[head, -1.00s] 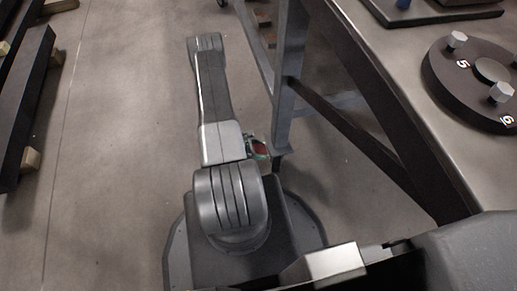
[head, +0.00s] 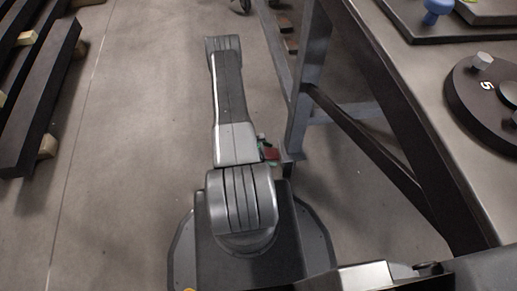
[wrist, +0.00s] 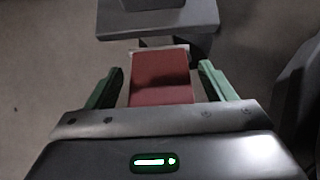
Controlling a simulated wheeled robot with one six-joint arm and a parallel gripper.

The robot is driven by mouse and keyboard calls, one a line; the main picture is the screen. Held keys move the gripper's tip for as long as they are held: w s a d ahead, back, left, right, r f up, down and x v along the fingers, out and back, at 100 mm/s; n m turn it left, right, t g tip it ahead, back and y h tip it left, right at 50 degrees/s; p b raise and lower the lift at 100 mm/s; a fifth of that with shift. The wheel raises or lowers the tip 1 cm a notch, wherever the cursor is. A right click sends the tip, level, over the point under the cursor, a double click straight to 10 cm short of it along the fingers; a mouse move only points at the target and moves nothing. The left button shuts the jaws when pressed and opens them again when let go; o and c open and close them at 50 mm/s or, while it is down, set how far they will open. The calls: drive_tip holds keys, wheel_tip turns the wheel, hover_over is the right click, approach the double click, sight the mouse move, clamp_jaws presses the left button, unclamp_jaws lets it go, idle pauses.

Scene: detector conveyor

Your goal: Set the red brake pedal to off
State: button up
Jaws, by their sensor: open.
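The red brake pedal (wrist: 160,78) is a flat red plate with a pale far edge, in the middle of the wrist view. My gripper (wrist: 161,69) is open, with one green finger on each side of the pedal and a gap visible on both sides.
A grey block (wrist: 158,18) lies just beyond the pedal. The table's leg frame (head: 308,90) stands close right of my arm. A round dark disc (head: 485,100) and a blue knob (head: 437,10) are on the table top. Dark beams (head: 38,100) lie at left; floor between is clear.

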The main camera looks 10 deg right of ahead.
drive_tip(key=p+v, duration=0.3)
drive_tip(key=v, duration=0.9)
drive_tip(key=shift+a+r, duration=0.2)
drive_tip(key=shift+r, duration=0.05)
drive_tip(key=b+x, duration=0.3)
drive_tip(key=x, duration=1.1)
drive_tip(key=shift+b, duration=0.35)
drive_tip(key=shift+a, duration=0.1)
drive_tip(key=shift+r, duration=0.1)
